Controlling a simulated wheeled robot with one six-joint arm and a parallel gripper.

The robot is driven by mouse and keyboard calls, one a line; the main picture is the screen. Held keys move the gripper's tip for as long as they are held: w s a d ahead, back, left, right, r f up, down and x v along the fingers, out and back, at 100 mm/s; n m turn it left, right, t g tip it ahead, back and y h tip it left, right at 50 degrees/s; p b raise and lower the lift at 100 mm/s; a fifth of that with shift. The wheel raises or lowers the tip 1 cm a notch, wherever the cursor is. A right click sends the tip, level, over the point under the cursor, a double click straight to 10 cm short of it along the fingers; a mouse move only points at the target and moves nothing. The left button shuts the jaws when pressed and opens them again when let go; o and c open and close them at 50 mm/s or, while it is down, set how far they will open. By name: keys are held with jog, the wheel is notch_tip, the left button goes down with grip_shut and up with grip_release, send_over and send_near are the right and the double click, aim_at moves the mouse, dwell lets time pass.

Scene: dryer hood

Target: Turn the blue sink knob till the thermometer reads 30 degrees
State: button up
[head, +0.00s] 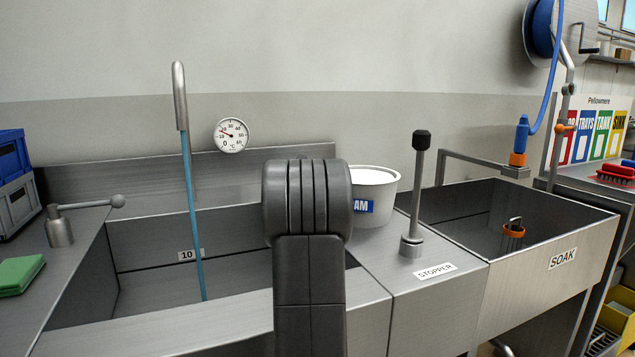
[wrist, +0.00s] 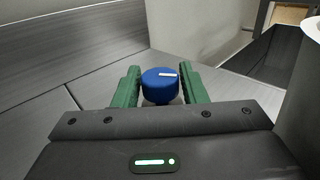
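The blue sink knob (wrist: 160,88) has a white mark on its top pointing right in the wrist view. My gripper (wrist: 160,82) has green fingers, one on each side of the knob, and the knob fills the space between them. In the head view my dark arm hides the knob and the fingers. The round thermometer (head: 231,135) is on the wall behind the left sink. Its needle points left and slightly up, to the low side of the dial; the exact figure is too small to read. Blue water (head: 192,220) runs from the steel spout (head: 180,95) into the left sink.
A white tub (head: 374,200) stands right of my arm, beside the black-topped stopper lever (head: 416,190). The soak sink (head: 562,258) lies farther right.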

jog(key=shift+o, duration=1.1)
jog(key=v, duration=1.3)
jog(key=shift+s+p, duration=0.4)
jog(key=shift+p, duration=0.05)
jog(key=shift+a, duration=0.15)
